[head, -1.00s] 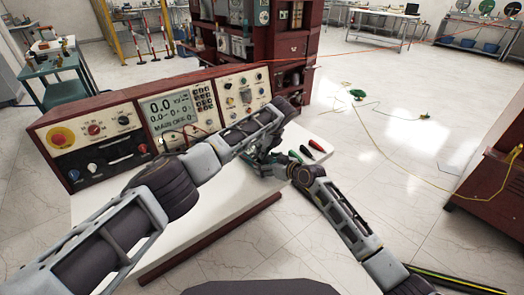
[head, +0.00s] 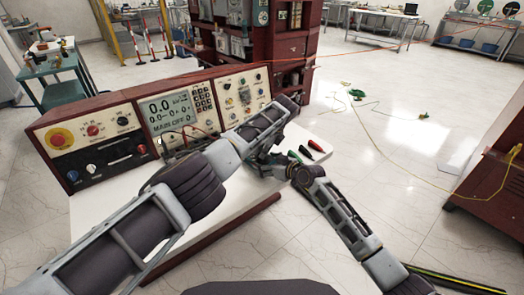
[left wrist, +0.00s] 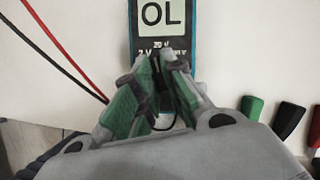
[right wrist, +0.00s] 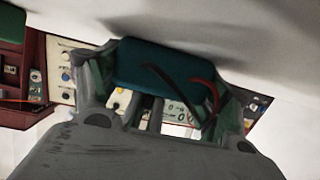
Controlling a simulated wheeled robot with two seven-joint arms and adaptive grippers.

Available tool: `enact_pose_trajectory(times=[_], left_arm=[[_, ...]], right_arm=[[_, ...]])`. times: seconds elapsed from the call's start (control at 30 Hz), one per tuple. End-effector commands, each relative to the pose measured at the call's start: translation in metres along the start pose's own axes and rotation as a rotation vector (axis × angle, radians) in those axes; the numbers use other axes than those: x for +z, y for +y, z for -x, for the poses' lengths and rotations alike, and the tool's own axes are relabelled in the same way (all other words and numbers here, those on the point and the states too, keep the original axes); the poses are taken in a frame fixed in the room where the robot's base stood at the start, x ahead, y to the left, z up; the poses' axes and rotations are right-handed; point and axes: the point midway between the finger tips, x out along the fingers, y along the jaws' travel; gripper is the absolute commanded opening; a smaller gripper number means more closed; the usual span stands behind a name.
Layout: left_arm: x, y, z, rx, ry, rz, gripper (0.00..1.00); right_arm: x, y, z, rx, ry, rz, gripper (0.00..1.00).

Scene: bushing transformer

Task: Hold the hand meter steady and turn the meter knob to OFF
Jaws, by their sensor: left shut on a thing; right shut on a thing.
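The hand meter (left wrist: 164,17) shows in the left wrist view as a dark case with teal edges and a display reading OL. My left gripper (left wrist: 163,66) is shut just below the display, over the lower face. The knob is hidden behind its green-padded fingers, so its setting cannot be read. In the right wrist view my right gripper (right wrist: 165,85) is shut on the teal end of the meter (right wrist: 168,66), with a finger on each side. In the head view both grippers meet over the white table, and my left arm mostly hides the meter.
A console (head: 178,110) with dials and a screen stands along the table's back. Green, black and red (head: 316,145) handled items lie right of the grippers. Red and black leads (left wrist: 62,50) run left of the meter. The white table's (head: 110,215) front left is bare.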

Motion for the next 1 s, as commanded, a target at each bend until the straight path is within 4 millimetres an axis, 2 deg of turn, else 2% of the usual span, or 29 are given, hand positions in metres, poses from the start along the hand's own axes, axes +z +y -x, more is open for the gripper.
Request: enact_pose_trajectory(times=[0.33, 0.37, 0.53, 1.0], left_arm=[[0.0040, 0.0003, -0.0024, 0.001, -0.008, 0.008, 0.00], [0.0040, 0.0003, -0.0025, 0.001, -0.008, 0.008, 0.13], [0.0034, 0.0008, -0.0028, 0.003, -0.006, 0.008, 0.33], [0.0005, 0.0004, 0.0019, 0.003, -0.002, 0.004, 0.33]], right_arm=[[0.0000, -0.0041, -0.0004, -0.007, -0.001, 0.001, 0.39], [0.0000, -0.0041, -0.0004, -0.007, -0.001, 0.001, 0.39], [0.0001, -0.0032, -0.0003, -0.006, -0.001, 0.000, 0.39], [0.0002, -0.0005, 0.0000, -0.001, -0.001, 0.000, 0.39]])
